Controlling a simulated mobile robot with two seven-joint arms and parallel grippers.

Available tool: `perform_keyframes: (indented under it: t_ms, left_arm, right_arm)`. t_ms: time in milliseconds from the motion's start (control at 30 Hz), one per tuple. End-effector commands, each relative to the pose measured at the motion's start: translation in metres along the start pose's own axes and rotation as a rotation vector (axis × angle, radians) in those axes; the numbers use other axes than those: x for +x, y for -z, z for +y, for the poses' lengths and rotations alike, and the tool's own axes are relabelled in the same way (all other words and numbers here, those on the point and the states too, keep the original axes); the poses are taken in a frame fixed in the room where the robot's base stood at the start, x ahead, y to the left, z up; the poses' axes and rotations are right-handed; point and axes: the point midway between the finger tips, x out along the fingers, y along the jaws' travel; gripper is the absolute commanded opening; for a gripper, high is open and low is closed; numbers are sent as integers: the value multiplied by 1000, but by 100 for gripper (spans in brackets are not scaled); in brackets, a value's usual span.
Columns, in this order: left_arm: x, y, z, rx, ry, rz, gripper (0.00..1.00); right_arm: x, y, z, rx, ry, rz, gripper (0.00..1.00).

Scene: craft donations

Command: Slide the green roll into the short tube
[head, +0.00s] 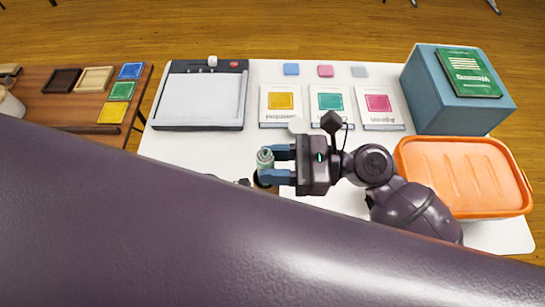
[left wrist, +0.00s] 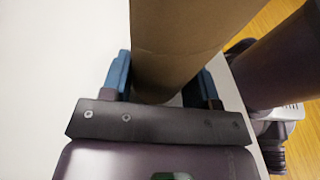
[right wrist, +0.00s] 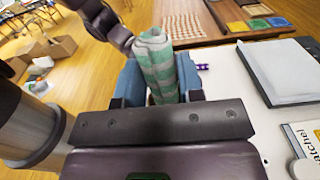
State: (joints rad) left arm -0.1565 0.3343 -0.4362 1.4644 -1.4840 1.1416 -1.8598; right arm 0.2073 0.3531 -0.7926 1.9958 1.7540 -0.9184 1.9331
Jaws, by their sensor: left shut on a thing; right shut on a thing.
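The green roll, pale and dark green striped cloth, is clamped upright between the fingers of my right gripper (right wrist: 158,78) in the right wrist view (right wrist: 157,52). In the head view its top (head: 265,155) shows at the tips of my right gripper (head: 275,165), over the white table's near side. My left gripper (left wrist: 165,78) is shut on a brown cardboard tube (left wrist: 180,40) in the left wrist view. The tube's far end runs out of that picture, so its length and opening are hidden.
The white table (head: 240,147) holds a paper trimmer (head: 200,97), several cards with coloured squares, a blue box (head: 425,95) with a green book (head: 465,75), and an orange-lidded bin (head: 465,175) at right. A brown table (head: 60,105) with trays stands at left.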

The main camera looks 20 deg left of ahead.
Motion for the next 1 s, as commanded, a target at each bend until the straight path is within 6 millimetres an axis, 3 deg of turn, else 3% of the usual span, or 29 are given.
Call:
perform_keyframes:
  t_ms: [167,200,400,767,1000]
  left_arm:
    - [0,0,0,0,0,0,41]
    - [0,0,0,0,0,0,41]
    - [0,0,0,0,0,0,42]
    - [0,0,0,0,0,0,41]
    - [0,0,0,0,0,0,41]
  right_arm:
    - [0,0,0,0,0,0,11]
    - [0,0,0,0,0,0,37]
    - [0,0,0,0,0,0,64]
    - [-6,0,0,1,1,1,64]
    - [-43,1,0,3,3,3,64]
